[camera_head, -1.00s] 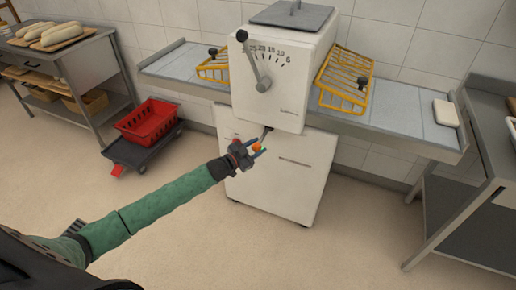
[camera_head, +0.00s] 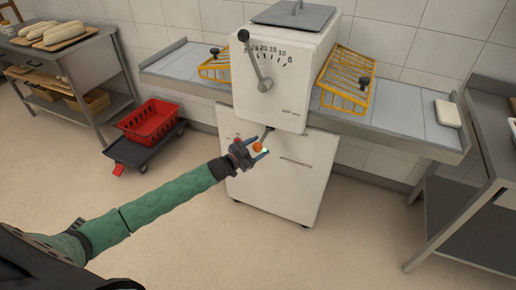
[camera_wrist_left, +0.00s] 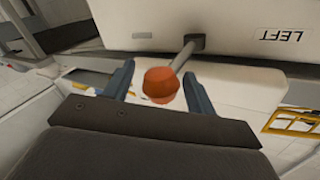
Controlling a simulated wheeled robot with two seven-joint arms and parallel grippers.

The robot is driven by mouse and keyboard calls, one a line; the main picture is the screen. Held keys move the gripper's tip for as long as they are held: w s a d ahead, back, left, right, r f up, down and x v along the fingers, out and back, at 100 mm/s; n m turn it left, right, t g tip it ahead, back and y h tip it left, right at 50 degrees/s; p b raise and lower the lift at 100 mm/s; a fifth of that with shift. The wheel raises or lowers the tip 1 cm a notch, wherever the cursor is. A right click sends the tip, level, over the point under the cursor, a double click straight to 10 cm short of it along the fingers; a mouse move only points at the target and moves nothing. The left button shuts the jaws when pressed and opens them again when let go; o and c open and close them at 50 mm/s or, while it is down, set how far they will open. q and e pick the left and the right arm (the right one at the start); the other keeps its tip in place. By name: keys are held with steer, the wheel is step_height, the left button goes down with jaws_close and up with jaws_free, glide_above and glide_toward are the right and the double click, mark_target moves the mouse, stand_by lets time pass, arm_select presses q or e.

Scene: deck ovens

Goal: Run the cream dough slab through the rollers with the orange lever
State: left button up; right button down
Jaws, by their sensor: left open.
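The cream dough slab (camera_head: 448,113) lies flat on the right end of the sheeter's grey bed (camera_head: 400,118). The white sheeter (camera_head: 285,75) stands in the middle, and its rollers are hidden inside the housing. The lever's orange knob (camera_head: 258,147) sits on a short metal rod below the front of the housing. My left gripper (camera_head: 256,150) is open at the knob. In the left wrist view the orange knob (camera_wrist_left: 161,84) is between the two open fingers, nearer the right one, with a gap to the left one. The right gripper is out of view.
Yellow wire guards (camera_head: 345,80) flank the housing. A black-knobbed dial handle (camera_head: 254,62) is on its front. A red crate (camera_head: 150,121) on a dark dolly stands on the floor at left. A bread table (camera_head: 70,55) and a steel bench (camera_head: 480,170) stand at the sides.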

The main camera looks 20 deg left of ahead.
arm_select(q)
steer(key=shift+s+a+f, duration=0.15)
steer(key=shift+s+a, duration=0.25)
steer(key=shift+s, duration=0.2)
steer(key=b+v, duration=0.1)
steer(key=v, duration=0.5)
steer(key=shift+b, duration=0.35)
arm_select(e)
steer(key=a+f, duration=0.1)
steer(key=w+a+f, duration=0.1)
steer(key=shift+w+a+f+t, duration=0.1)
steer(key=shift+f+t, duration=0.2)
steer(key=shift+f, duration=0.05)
arm_select(q)
steer(key=shift+s, duration=0.15)
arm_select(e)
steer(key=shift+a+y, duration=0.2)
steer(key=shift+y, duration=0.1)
